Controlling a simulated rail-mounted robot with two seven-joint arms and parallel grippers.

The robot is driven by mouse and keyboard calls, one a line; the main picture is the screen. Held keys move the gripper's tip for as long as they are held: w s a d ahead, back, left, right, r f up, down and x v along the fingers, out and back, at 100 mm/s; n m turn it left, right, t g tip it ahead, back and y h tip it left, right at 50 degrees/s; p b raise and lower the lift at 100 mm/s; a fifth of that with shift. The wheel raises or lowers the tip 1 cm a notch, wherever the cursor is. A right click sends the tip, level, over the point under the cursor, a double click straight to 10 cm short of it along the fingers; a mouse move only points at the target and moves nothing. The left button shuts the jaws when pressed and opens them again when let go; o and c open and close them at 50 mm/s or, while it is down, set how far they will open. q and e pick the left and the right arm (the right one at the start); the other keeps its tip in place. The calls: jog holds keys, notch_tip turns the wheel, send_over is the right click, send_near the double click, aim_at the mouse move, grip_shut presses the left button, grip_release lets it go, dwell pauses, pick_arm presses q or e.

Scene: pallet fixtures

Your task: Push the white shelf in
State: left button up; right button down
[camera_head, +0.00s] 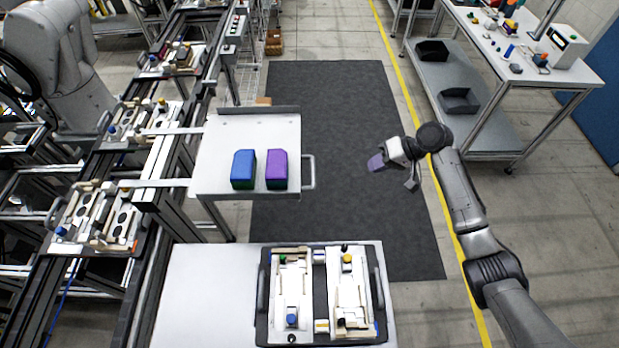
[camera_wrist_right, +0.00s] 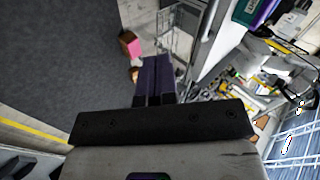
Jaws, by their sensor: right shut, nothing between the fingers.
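The white shelf (camera_head: 225,150) sticks out to the right from the rail frame in the head view. It has a raised grey back edge and a metal handle (camera_head: 308,172) on its right side. A blue box (camera_head: 243,168) and a purple box (camera_head: 276,168) stand side by side on it. My right gripper (camera_head: 374,163) is shut and empty, over the dark mat to the right of the handle and apart from it. In the right wrist view the shut fingers (camera_wrist_right: 155,78) point up the picture, with the shelf's edge (camera_wrist_right: 228,42) to their right. My left gripper is not seen.
A white table (camera_head: 205,290) with a fixture tray (camera_head: 378,318) stands in front of the shelf. A workbench (camera_head: 480,50) with small parts stands at the upper right. The dark mat (camera_head: 340,235) beside the shelf is clear floor.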

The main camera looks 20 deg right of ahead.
jog(key=w+a+f+m+y+p, duration=0.1)
jog(key=a+f, duration=0.1)
jog(key=a, duration=0.4)
jog(key=w+a+f+y+p, duration=0.1)
jog(key=w+a+f, duration=0.1)
jog(key=a, duration=0.5)
jog(key=shift+f+m+g, duration=0.15)
jog(key=shift+m+g, duration=0.15)
jog(key=shift+m, duration=0.1)
jog(key=shift+a, duration=0.1)
